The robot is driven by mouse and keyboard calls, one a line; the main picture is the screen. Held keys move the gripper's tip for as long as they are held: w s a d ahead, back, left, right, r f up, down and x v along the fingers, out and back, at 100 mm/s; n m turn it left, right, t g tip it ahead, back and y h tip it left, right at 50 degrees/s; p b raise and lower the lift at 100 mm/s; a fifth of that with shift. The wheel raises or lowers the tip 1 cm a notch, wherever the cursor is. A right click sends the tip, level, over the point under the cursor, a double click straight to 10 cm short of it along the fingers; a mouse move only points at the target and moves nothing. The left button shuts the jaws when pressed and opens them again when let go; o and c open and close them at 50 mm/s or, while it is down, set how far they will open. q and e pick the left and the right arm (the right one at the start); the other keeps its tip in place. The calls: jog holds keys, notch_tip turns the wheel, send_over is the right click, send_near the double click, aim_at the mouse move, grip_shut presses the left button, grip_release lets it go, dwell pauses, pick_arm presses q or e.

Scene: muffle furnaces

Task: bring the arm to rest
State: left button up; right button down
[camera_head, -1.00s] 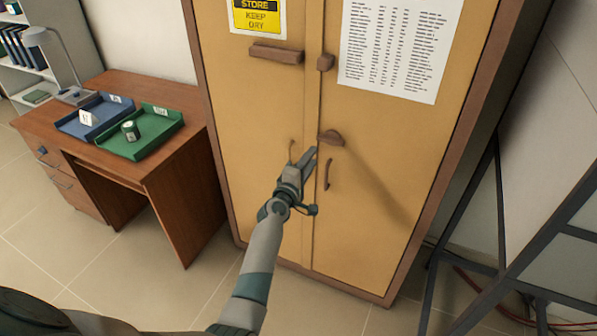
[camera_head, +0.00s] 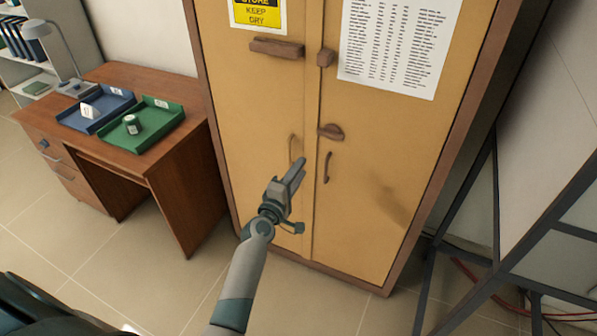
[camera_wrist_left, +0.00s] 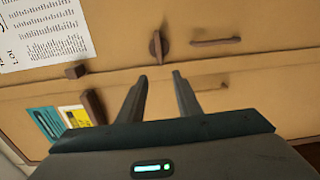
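My left gripper (camera_head: 299,168) is in front of the tan two-door cabinet (camera_head: 365,215), at the height of its lower handles. In the left wrist view its two fingers (camera_wrist_left: 160,77) stand apart with nothing between them, so it is open and empty. The cabinet doors look shut. A brown turn latch (camera_head: 330,132) sits by the door seam, above and right of the fingertips. Slim curved handles show on the left door (camera_head: 291,150) and the right door (camera_head: 327,167). I cannot tell the exact gap to the door. My right gripper is not in view.
A wooden desk (camera_head: 180,85) at the left holds a blue tray (camera_head: 75,122), a green tray (camera_head: 165,122) with a small jar (camera_head: 132,124), and a lamp (camera_head: 62,50). A dark metal frame (camera_head: 496,190) stands right of the cabinet. The tiled floor at lower left shows free room.

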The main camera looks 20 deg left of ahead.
pick_arm(q)
jog(key=shift+f, duration=0.1)
dwell(0.3)
jog(key=s+d+f+m+g+b, duration=0.1)
jog(key=s+d+f+m+g, duration=0.3)
jog(key=f, duration=0.8)
jog(key=s+a+f+m+g+b, duration=0.1)
jog(key=s+f+b, duration=0.1)
jog(key=s+f, duration=0.8)
jog(key=s+d+f+m+g+b, duration=0.1)
jog(key=s+d+f+m+g, duration=0.15)
jog(key=f, duration=1.25)
jog(key=s+f+m+g+b, duration=0.2)
jog(key=s+f+m+g, duration=0.15)
jog(key=s+f, duration=0.9)
jog(key=s+f+m+g+b, duration=0.2)
jog(key=s+f+m, duration=0.3)
jog(key=s+f, duration=0.8)
jog(key=s+a+f+m+g, duration=0.1)
jog(key=s+f+m+g, duration=0.1)
jog(key=s, duration=0.9)
jog(key=s+a+f+m+g+b, duration=0.1)
jog(key=s+a+m+g, duration=0.1)
jog(key=s, duration=1)
jog(key=shift+f+y, duration=0.3)
jog(key=shift+f, duration=0.05)
jog(key=shift+w+d, duration=0.1)
